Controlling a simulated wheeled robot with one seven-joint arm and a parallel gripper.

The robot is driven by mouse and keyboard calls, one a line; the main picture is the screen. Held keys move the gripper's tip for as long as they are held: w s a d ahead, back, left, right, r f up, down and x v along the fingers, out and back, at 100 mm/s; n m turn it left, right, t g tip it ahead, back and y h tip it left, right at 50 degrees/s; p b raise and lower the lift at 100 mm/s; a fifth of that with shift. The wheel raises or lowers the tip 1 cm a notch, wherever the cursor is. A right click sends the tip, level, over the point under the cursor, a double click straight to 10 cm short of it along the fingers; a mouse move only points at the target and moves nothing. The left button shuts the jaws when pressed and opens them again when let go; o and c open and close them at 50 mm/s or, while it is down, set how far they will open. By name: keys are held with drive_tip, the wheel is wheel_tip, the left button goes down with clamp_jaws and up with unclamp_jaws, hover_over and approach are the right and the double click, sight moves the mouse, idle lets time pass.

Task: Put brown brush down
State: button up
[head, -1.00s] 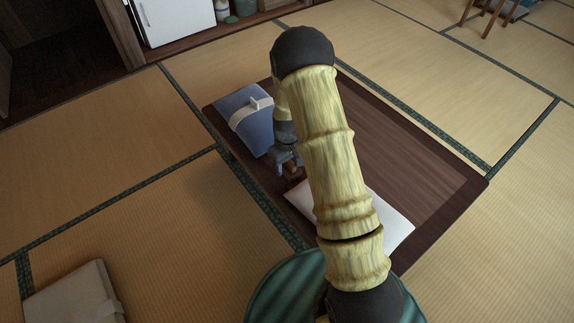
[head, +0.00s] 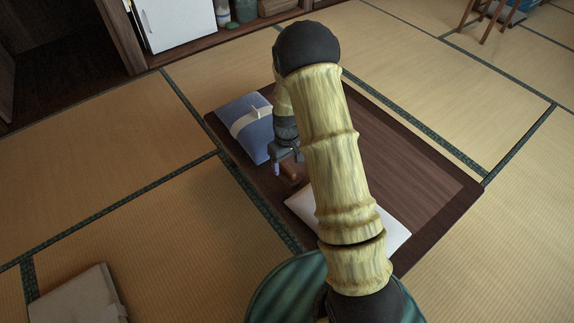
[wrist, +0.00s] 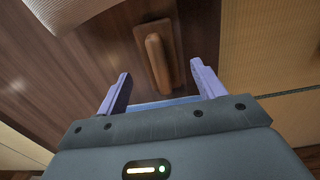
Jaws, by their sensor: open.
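The brown brush (wrist: 159,58) lies on the dark wooden table in the wrist view, its raised handle on top of a flat base. In the head view it is a small brown shape (head: 293,172) beside my gripper. My gripper (wrist: 158,83) is open, with its two purple fingers apart on either side of the brush's near end and nothing clasped between them. In the head view my gripper (head: 285,162) is partly hidden behind my arm. The dark low table (head: 420,180) lies under the brush.
A blue folded bundle with a white band (head: 247,125) lies on the table left of my gripper. A white cushion-like item (head: 394,232) lies nearer, partly behind my arm. A pale folded item (head: 80,297) is on the tatami at lower left. The table's right side is clear.

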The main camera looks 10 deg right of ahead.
sight(287, 167)
wheel_tip(287, 167, up, 6)
drive_tip(key=shift+r+p, duration=0.25)
drive_tip(key=shift+p, duration=0.95)
drive_tip(key=shift+r, duration=0.2)
drive_tip(key=s+r+m+t, duration=0.2)
drive_tip(key=s+r+m, duration=0.2)
drive_tip(key=s+r, duration=1.2)
drive_tip(key=s, duration=0.3)
drive_tip(key=shift+m+t, duration=0.3)
drive_tip(key=w+p+v, duration=0.3)
drive_tip(key=p+v, duration=1)
drive_tip(key=p, duration=0.1)
drive_tip(key=w+r+p+v, duration=0.1)
drive_tip(key=w+p+v, duration=0.2)
drive_tip(key=p+v, duration=1.1)
drive_tip(key=w+r+p+v, duration=0.1)
drive_tip(key=w+p+v, duration=0.2)
drive_tip(key=p+v, duration=1.1)
drive_tip(key=shift+r, duration=0.25)
